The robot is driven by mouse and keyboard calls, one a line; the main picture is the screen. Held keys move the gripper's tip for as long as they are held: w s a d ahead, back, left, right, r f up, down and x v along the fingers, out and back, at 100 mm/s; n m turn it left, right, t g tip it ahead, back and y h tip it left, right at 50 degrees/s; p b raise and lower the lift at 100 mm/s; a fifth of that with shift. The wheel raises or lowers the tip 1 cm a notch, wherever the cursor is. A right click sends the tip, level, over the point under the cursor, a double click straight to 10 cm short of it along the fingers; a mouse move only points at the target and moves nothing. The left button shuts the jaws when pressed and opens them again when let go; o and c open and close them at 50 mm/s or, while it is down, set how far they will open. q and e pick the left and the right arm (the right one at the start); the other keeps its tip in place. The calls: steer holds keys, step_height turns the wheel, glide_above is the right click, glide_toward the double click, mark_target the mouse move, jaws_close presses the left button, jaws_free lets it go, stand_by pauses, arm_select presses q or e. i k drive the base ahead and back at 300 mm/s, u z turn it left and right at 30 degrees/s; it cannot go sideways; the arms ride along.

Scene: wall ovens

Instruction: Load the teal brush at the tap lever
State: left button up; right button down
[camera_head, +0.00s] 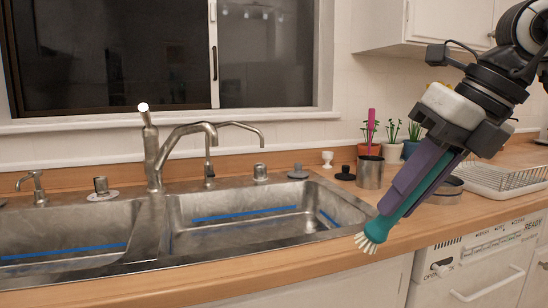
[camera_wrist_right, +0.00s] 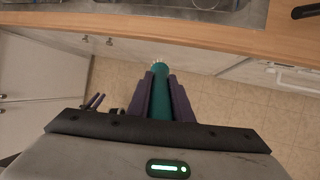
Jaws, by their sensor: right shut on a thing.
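My right gripper (camera_head: 412,198) is shut on the teal brush (camera_head: 381,226). In the head view the brush points down and to the left, its pale bristles just in front of the counter's front edge, right of the sink. The right wrist view shows the brush (camera_wrist_right: 160,92) between the purple fingers of the right gripper (camera_wrist_right: 161,84). The tap (camera_head: 158,160) stands behind the sink, its lever (camera_head: 146,115) rising with a white tip at the top. The brush is well apart from the lever. My left gripper is not in view.
The steel double sink (camera_head: 255,215) has blue strips inside. A metal cup (camera_head: 370,172) with a pink-handled item, small potted plants (camera_head: 392,150) and a wire dish rack (camera_head: 505,180) stand on the right. The wooden counter (camera_head: 310,262) runs along the front.

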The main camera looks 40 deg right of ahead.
mark_target(143, 108)
steer(key=i, duration=0.95)
